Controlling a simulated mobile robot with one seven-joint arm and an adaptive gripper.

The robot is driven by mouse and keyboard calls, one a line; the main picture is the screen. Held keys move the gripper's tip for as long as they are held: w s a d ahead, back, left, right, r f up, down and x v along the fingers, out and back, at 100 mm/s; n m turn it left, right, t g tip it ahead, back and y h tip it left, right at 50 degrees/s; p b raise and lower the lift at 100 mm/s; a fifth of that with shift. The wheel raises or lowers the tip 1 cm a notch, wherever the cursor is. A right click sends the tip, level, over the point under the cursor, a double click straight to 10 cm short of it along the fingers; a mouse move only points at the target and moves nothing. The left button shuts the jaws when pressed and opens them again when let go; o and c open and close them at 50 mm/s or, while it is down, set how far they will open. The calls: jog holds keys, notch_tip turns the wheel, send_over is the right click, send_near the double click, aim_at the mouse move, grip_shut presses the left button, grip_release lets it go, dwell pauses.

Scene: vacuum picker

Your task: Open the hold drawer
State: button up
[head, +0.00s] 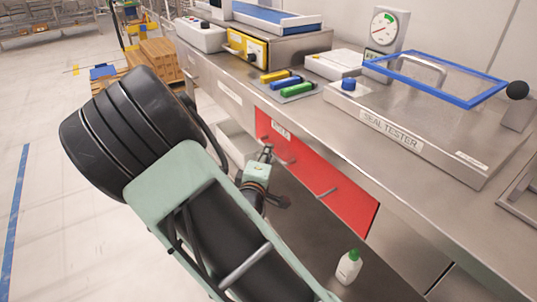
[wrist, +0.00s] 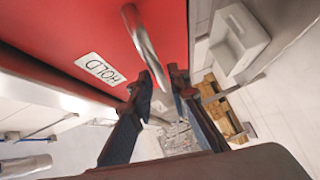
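The hold drawer is a red front (head: 325,188) under the steel bench. In the wrist view its red face (wrist: 60,25) carries a white HOLD label (wrist: 100,69). A metal bar handle (wrist: 143,38) stands out from the face; its near end appears by the fingertips, between them in the picture. My gripper (head: 267,152) is in front of the drawer's left part in the head view. In the wrist view its two dark fingers (wrist: 163,78) are apart, with a gap between them. Whether a finger touches the handle is not clear. The drawer looks shut.
A white bottle with a green cap (head: 348,267) stands below the drawer.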

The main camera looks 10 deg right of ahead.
jog(key=shift+x, duration=1.3)
grip_shut()
